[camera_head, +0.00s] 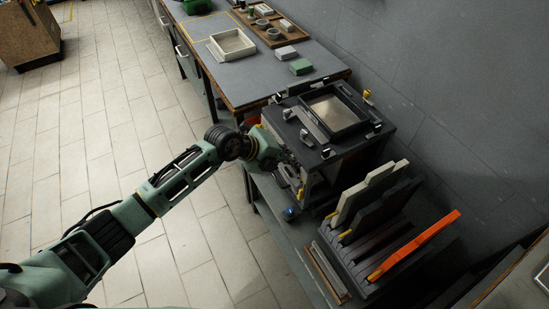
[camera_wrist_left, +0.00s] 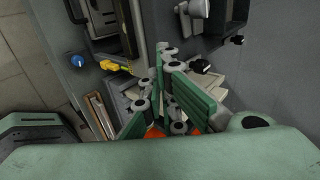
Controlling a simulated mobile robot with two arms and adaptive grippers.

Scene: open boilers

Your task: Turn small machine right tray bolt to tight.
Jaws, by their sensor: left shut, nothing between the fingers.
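The small machine is a dark box (camera_head: 375,143) with a square tray (camera_head: 337,110) on top, in the head view. I cannot tell which is the right tray bolt. My left gripper (camera_head: 290,168) is at the machine's left front side. In the left wrist view its green fingers (camera_wrist_left: 162,78) are shut and empty, close to the grey machine face. My right gripper is out of view.
A blue knob (camera_head: 289,212) and a yellow handle (camera_wrist_left: 117,67) are near the machine front. A rack with upright plates, one orange (camera_head: 420,243), stands at the right. A grey table (camera_head: 270,74) with a white tray (camera_head: 232,44) lies behind.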

